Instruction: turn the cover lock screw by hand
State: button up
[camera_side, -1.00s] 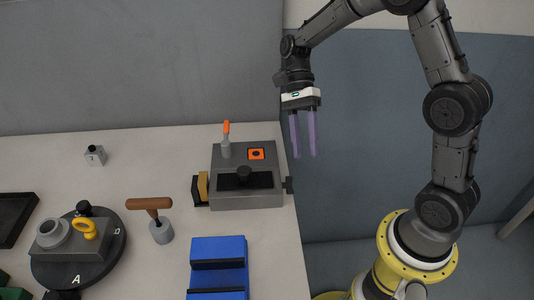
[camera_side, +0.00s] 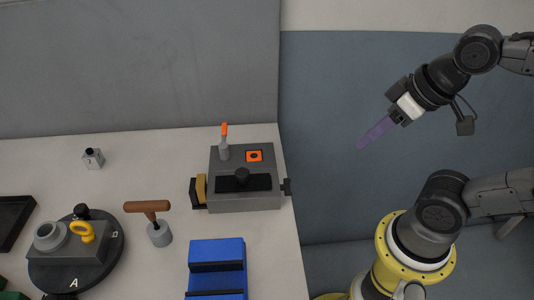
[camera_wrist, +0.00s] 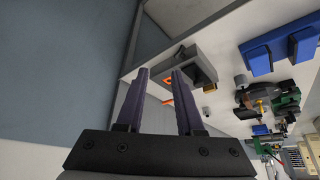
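No part is labelled as the cover lock screw. A yellow ring-headed screw (camera_side: 87,231) stands on a grey block (camera_side: 70,250) on the round black turntable (camera_side: 110,262) at the lower left in the side view. My gripper (camera_side: 362,146) hangs in the air well right of the table, pointing down-left. In the wrist view its purple fingers (camera_wrist: 162,75) stand apart with nothing between them.
A brown-handled tool stands in a grey holder (camera_side: 159,235). A blue block (camera_side: 216,256) sits at the front. Space around my gripper is free.

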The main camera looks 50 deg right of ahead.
jog(key=w+a+r+m+g+y, duration=0.2)
jog(key=w+m+g, duration=0.25)
jog(key=m, duration=0.55)
jog(key=w+a+r+m+g+y, duration=0.1)
jog(key=w+r+m+g, duration=0.15)
jog(key=w+m, duration=0.55)
jog(key=w+d+f+m+g+y, duration=0.1)
jog(key=w+f+m+g+y, duration=0.25)
jog(key=w+f+m, duration=0.35)
notch_tip(320, 180, down, 10)
jog(key=w+d+m+g, duration=0.1)
jog(key=d+m+g, duration=0.1)
jog(key=d, duration=0.1)
jog(key=shift+y, duration=0.35)
jog(key=shift+x, duration=4.05)
jog(key=shift+s+a+f, duration=0.1)
jog(key=shift+s+f, duration=0.1)
grip_shut()
